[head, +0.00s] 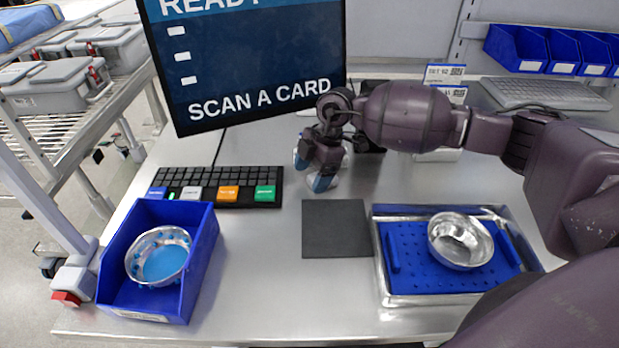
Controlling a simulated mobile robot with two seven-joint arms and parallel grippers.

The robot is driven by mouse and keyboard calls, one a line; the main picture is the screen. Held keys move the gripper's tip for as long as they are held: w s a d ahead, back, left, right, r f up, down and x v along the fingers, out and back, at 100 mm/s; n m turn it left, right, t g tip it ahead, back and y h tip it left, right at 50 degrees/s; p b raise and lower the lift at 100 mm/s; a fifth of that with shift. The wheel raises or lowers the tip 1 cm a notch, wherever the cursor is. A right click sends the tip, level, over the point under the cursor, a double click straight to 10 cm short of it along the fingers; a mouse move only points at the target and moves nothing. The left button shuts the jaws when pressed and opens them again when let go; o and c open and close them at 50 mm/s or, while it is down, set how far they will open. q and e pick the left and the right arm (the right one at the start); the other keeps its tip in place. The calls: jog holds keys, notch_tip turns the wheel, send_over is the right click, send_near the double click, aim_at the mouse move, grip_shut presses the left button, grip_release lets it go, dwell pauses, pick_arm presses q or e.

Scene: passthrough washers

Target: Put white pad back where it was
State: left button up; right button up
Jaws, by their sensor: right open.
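I see no clear white pad. A small white piece (438,155) shows below my right arm, mostly hidden by it; I cannot tell what it is. A dark grey square pad (337,229) lies flat on the table, left of the metal tray. My right gripper (311,170) is open, with blue-grey fingertips, above the table between the screen and the dark pad. Nothing shows between its fingers. My left gripper is not in view.
A blue bin (205,245) holding a metal bowl (158,257) stands at left, near a black keyboard (240,181). The metal tray (440,298) has a blue perforated insert (408,268) and a steel bowl (461,240). A screen (245,65) stands behind. The front middle table (285,295) is clear.

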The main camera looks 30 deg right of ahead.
jog(key=v, duration=1)
jog(key=shift+r+p, duration=0.15)
jog(key=shift+p, duration=0.15)
